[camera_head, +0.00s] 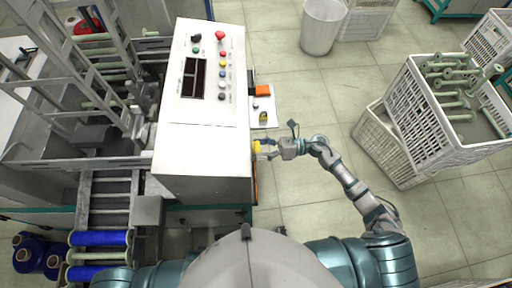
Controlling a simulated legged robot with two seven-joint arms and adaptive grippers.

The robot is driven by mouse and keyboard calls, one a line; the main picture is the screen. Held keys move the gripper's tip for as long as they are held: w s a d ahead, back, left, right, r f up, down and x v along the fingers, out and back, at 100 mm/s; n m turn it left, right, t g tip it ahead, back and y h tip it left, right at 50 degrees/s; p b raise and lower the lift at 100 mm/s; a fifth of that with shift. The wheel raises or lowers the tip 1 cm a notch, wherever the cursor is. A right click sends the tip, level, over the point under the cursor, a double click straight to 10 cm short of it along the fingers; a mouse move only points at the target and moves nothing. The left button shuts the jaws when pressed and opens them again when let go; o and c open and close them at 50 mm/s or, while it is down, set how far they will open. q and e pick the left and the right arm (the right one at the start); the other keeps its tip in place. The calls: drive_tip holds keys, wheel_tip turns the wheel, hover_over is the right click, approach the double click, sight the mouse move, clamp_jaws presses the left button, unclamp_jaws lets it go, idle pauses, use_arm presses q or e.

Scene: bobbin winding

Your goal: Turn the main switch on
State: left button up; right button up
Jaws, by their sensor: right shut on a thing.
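The white control cabinet (198,145) stands left of centre with its sloped panel facing up. A small yellow part (257,147), which looks like the main switch, sits on the cabinet's right side. My right gripper (264,149) reaches in from the right and is shut on this yellow part. The fingers hide much of it, so I cannot tell which way it is turned. My left gripper is not in view.
The panel carries a red knob (219,36), several coloured buttons and a dark display (193,78). White crates (421,122) with green bobbins stand at right. A bin (322,27) stands behind. Open floor lies between.

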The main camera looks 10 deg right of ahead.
drive_tip(key=shift+w+d+m, duration=0.15)
drive_tip(key=shift+d+m, duration=0.1)
drive_tip(key=shift+m, duration=0.25)
drive_tip(key=o, duration=1)
drive_tip(key=shift+d+f, duration=0.1)
drive_tip(key=shift+d, duration=0.15)
drive_tip(key=s+d, duration=0.1)
drive_tip(key=d, duration=1.1)
drive_tip(key=shift+a, duration=0.1)
